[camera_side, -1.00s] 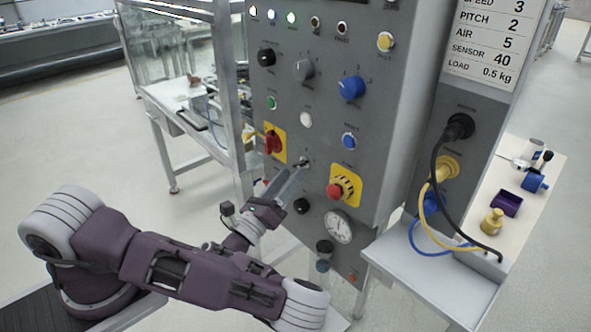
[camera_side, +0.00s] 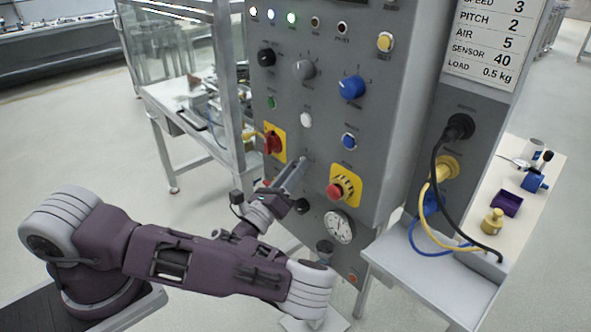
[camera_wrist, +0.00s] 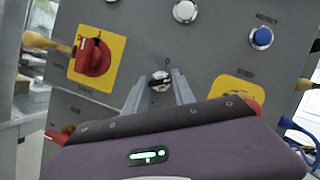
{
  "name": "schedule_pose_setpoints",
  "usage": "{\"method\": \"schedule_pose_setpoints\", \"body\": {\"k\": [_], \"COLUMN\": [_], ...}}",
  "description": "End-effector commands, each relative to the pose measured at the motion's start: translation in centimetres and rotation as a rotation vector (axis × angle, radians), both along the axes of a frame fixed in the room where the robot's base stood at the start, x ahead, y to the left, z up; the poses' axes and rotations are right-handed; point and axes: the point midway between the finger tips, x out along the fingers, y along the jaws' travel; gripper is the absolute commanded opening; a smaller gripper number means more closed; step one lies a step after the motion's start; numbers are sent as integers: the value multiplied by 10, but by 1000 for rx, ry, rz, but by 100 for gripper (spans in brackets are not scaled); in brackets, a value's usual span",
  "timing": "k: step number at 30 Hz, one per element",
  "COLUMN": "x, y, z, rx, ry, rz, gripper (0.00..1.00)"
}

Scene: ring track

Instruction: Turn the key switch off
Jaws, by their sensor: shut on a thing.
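The key switch (camera_wrist: 160,81) sits on the grey control panel, with its black and silver head between my fingertips in the wrist view. My gripper (camera_wrist: 160,88) is at the panel face and shut on the key. In the side view my gripper (camera_side: 298,166) reaches up to the panel, and its fingers hide the key there. A mark like "0" shows above the switch in the wrist view. The key's exact angle is hard to tell.
A red rotary switch on a yellow plate (camera_side: 273,142) is left of the key. A red emergency stop (camera_side: 335,191) on a yellow plate is to the right. A white button (camera_side: 306,120) is above, and a round gauge (camera_side: 338,228) is below right.

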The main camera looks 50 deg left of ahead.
Motion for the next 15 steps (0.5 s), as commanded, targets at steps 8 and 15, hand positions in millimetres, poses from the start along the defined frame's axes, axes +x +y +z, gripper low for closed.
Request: {"method": "schedule_pose_setpoints", "body": {"k": [8, 15], "x": [0, 0], "y": [-2, -3], "z": [0, 1], "rx": [-139, -357], "ry": [1, 2], "rz": [-2, -3], "gripper": [0, 0]}}
